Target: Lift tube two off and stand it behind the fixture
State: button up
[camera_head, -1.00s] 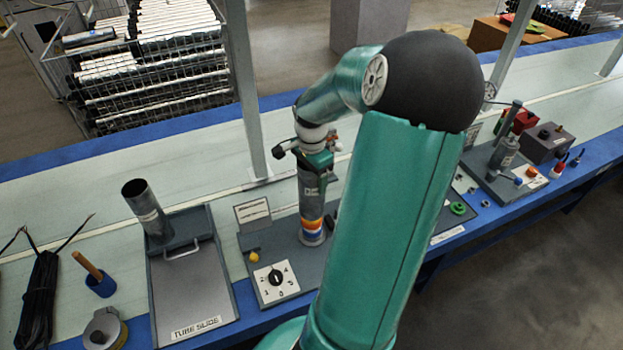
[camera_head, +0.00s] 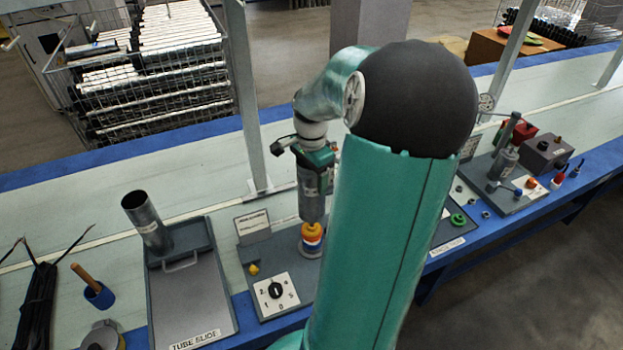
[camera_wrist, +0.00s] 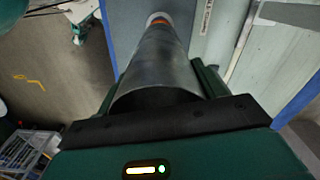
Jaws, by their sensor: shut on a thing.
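Tube two, a grey metal tube (camera_head: 312,207), is upright in my gripper (camera_head: 316,172), over the fixture (camera_head: 258,240). My gripper is shut on its upper part. The space directly behind the fixture is partly hidden by my arm.
Left of the fixture is a tube slide tray (camera_head: 190,305) with another open grey tube (camera_head: 147,222) at its back. A post (camera_head: 245,95) rises behind the fixture. A grey pump unit (camera_head: 502,165) stands at right. Pale bench surface (camera_head: 110,175) is clear behind the tray.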

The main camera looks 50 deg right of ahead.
jog(key=shift+r, duration=1.6)
